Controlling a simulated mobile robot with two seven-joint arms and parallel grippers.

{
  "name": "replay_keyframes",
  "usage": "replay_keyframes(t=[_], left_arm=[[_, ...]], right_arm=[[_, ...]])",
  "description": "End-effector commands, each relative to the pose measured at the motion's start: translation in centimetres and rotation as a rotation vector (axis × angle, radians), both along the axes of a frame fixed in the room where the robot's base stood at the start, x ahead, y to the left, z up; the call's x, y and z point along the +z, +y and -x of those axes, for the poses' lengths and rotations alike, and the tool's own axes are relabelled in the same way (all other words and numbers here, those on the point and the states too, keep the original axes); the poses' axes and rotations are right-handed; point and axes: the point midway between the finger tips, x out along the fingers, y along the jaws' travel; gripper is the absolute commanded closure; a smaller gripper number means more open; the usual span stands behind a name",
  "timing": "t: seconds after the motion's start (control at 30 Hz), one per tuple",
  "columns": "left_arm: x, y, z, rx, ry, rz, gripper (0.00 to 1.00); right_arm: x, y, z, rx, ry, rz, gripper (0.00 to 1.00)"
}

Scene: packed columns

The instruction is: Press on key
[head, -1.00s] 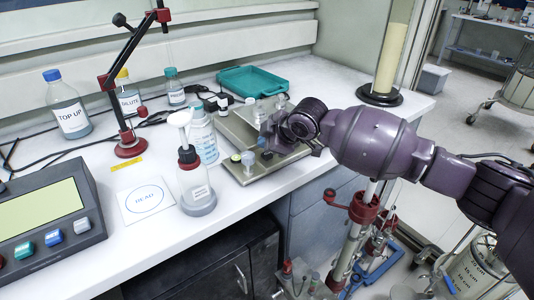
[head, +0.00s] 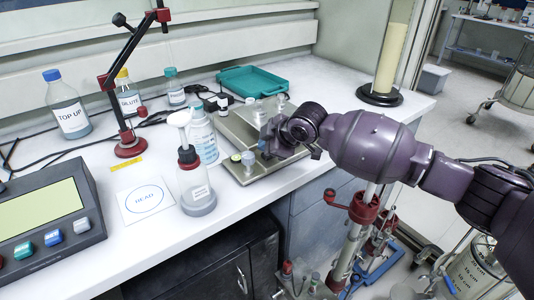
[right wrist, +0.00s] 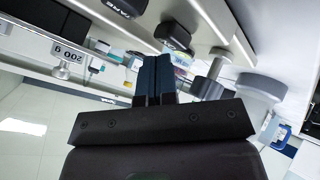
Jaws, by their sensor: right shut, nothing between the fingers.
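My right gripper (head: 266,146) reaches in from the right over the front part of a metal plate (head: 240,176) on the bench. Its fingers (right wrist: 153,78) are shut together and empty, pointing up in the right wrist view. Just beyond the fingertips there is a dark rounded key (right wrist: 173,36); its label cannot be read, and I cannot tell whether the fingers touch it. A second dark key marked TARE (right wrist: 122,5) is at the top edge. My left gripper is not in view.
A wash bottle (head: 196,185) and a keyed console (head: 45,220) are left. A teal tray (head: 252,82) is behind.

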Motion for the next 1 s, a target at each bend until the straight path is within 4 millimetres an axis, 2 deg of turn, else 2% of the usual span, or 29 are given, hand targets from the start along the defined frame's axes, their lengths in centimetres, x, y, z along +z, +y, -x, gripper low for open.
replay_keyframes(t=[0.53,1.0], left_arm=[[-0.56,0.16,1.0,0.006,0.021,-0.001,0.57],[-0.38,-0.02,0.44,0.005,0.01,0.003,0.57]], right_arm=[[-0.6,0.0,0.01,-0.001,0.001,0.0,1.0],[-0.88,-0.01,0.02,0.0,0.001,0.0,1.0]])
